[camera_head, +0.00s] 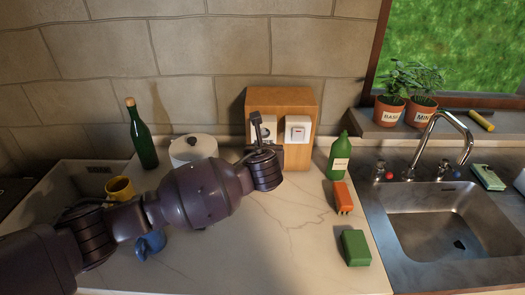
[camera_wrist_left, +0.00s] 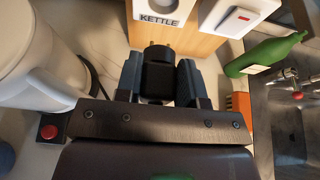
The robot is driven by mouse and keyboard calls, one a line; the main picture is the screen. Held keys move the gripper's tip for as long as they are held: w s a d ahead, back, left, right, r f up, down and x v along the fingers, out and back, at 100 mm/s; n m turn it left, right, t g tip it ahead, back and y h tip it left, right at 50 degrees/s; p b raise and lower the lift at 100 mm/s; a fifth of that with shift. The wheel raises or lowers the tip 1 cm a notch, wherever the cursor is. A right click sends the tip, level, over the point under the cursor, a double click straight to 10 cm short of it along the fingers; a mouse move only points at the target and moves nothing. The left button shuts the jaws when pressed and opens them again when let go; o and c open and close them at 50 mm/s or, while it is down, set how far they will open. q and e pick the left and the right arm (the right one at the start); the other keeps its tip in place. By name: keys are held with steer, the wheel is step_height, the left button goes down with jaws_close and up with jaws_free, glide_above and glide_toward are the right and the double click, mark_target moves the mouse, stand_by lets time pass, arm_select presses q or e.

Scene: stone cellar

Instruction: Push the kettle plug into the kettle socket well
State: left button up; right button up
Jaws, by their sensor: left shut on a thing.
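The kettle plug (camera_wrist_left: 158,78) is black with metal prongs at its far end. My left gripper (camera_head: 257,135) is shut on it; the fingers (camera_wrist_left: 160,82) sit on both sides of the plug in the left wrist view. The kettle socket (camera_wrist_left: 158,10), a white plate labelled KETTLE, is on the front of a wooden block (camera_head: 283,97). The prongs point toward the socket, with a gap showing below the plate. In the head view my gripper partly covers the socket (camera_head: 268,122). The socket's holes are cut off in the wrist view. My right gripper is not in view.
A white switch (camera_head: 298,129) is right of the socket. A white round vessel (camera_head: 193,150) and tall bottle (camera_head: 142,135) stand left. Counter between is clear.

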arm_select(q)
steer(key=shift+w, duration=0.1)
steer(key=shift+w, duration=2.4)
steer(key=shift+o, duration=1.4)
steer(key=shift+w, duration=1.65)
